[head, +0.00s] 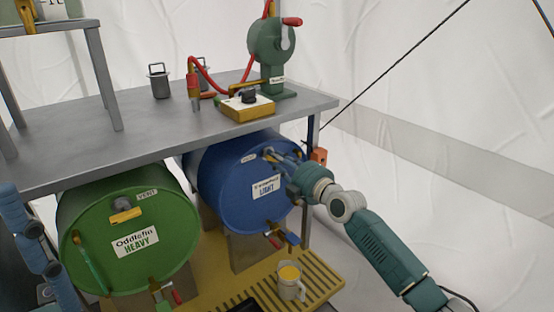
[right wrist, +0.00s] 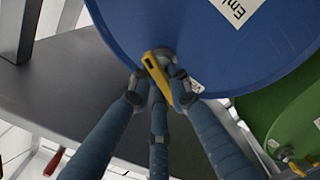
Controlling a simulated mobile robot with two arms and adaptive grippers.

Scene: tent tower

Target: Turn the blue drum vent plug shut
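The blue drum (head: 225,180) lies on its side under the bench, its round end facing me. Its vent plug, with a yellow bar handle (right wrist: 157,78), shows in the right wrist view near the drum's rim. The bar is tilted there. My right gripper (head: 272,155) is at the plug, and its fingers hide most of it in the head view. In the right wrist view the fingers of my right gripper (right wrist: 158,88) are bent in around the plug from both sides and look closed on it. Blue links of my left gripper (head: 35,250) show at the left edge; its fingertips are unclear.
A green drum (head: 165,240) with its own yellow vent bar (head: 125,215) lies to the left. A cup (head: 290,283) with yellow contents stands on the yellow slatted tray (head: 325,277) below the blue drum's tap (head: 273,240). The grey bench (head: 75,150) overhangs both drums.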

